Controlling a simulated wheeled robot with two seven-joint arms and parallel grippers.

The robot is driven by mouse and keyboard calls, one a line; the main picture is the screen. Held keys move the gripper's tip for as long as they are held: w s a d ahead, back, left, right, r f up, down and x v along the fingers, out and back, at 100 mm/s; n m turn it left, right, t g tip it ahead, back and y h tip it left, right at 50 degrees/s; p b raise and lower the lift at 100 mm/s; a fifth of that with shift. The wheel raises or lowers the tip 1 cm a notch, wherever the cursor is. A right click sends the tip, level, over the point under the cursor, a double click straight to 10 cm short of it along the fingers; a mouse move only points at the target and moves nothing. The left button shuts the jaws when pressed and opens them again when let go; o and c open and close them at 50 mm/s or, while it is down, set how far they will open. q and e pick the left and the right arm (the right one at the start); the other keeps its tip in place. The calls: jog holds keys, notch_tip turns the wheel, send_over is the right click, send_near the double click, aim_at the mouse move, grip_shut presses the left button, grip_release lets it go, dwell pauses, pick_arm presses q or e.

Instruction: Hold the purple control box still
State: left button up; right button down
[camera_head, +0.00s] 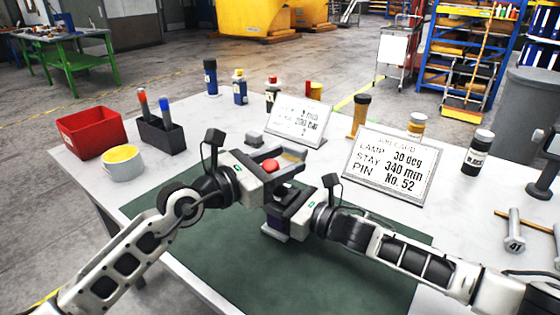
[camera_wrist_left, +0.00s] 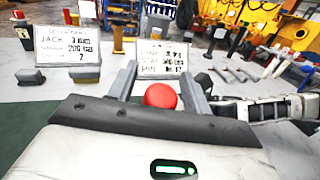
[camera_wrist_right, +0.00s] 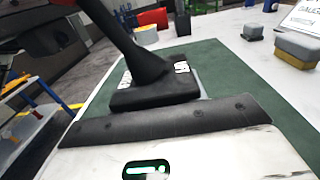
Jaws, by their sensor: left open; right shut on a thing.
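The control box (camera_head: 290,194) shows as a small dark purplish body over the green mat, mostly hidden by my grippers. A round red button (camera_head: 270,165) sits above it and shows clearly in the left wrist view (camera_wrist_left: 160,95). My left gripper (camera_head: 279,158) is open, its two grey fingers on either side of the red button, with a gap to each. My right gripper (camera_head: 280,207) reaches in from the right, lower down, and is shut on the control box. In the right wrist view its fingertips and the grip are hidden behind dark parts.
Two printed sign boards (camera_head: 297,118) (camera_head: 391,165) stand behind the grippers. A red bin (camera_head: 91,132), a yellow-topped pot (camera_head: 123,163) and a marker holder (camera_head: 162,136) are at left. Bottles line the back. The front green mat (camera_head: 330,275) is clear.

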aim_at(288, 188)
pick_arm(q)
grip_shut()
jog(key=shift+w+d+r+g+y, duration=0.2)
jog(key=shift+w+d+g+y, duration=0.1)
jog(key=shift+w+y, duration=0.1)
jog(key=shift+w+d+n+g+y, duration=0.3)
jog(key=shift+w+g+y, duration=0.15)
jog(key=shift+y, duration=0.15)
jog(key=shift+w+d+f, duration=0.2)
jog(key=shift+w+d, duration=0.05)
jog(key=shift+w, duration=0.25)
pick_arm(e)
jog(key=shift+s+a, duration=0.1)
pick_arm(q)
jog(key=shift+f, duration=0.1)
grip_release()
